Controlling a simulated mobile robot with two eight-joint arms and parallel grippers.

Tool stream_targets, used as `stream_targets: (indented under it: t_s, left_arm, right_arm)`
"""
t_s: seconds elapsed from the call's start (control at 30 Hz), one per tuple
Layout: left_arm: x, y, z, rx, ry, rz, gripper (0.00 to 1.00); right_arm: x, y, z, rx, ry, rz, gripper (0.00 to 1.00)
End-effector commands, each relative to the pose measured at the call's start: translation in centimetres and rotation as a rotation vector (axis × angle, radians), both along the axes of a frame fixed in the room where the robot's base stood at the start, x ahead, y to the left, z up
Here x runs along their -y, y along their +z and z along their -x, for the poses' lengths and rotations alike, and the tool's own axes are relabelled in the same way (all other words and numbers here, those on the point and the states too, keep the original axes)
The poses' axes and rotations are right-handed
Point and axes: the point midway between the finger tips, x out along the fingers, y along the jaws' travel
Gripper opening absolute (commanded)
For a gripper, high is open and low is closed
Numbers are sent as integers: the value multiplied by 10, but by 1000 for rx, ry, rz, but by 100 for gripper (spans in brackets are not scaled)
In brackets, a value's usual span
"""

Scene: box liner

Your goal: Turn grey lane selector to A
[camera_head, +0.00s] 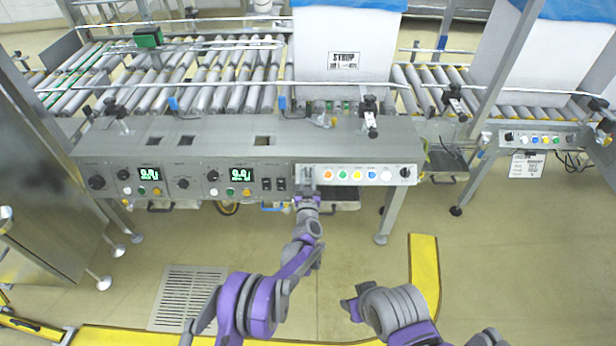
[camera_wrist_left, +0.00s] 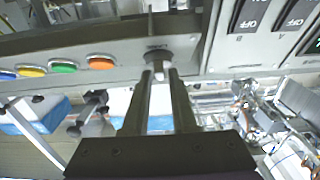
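The grey lane selector (camera_wrist_left: 158,60) is a small knob on the front panel, between the black OFF switches and the orange button. In the head view my left gripper (camera_head: 307,178) covers it almost fully. In the left wrist view the two dark fingers of my left gripper (camera_wrist_left: 161,78) reach up to the knob, one on each side of its narrow handle. A gap shows between the fingers, and they look open around the handle. Contact is unclear. The panel lettering is too small to read the selector's position.
The control panel (camera_head: 230,150) carries a row of coloured buttons (camera_head: 342,174), a black knob (camera_head: 405,172) at right, switches (camera_head: 274,184) and green displays (camera_head: 241,175) at left. Behind it are roller conveyors (camera_head: 225,80) and a white box (camera_head: 345,40). Yellow floor edging (camera_head: 425,270) lies in front.

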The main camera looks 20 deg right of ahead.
Motion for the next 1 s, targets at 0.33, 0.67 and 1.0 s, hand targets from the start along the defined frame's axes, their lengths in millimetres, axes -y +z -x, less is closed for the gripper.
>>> stream_targets:
  t_s: [0.33, 0.67, 1.0]
  left_arm:
    - [0, 0, 0, 0, 0, 0, 0]
    - [2, -2, 1, -9, 32, 30, 0]
    - [7, -4, 1, -52, 201, 172, 0]
  right_arm:
    - [0, 0, 0, 0, 0, 0, 50]
    - [0, -11, -1, -4, 0, 0, 50]
    - [0, -50, -4, -17, 0, 0, 50]
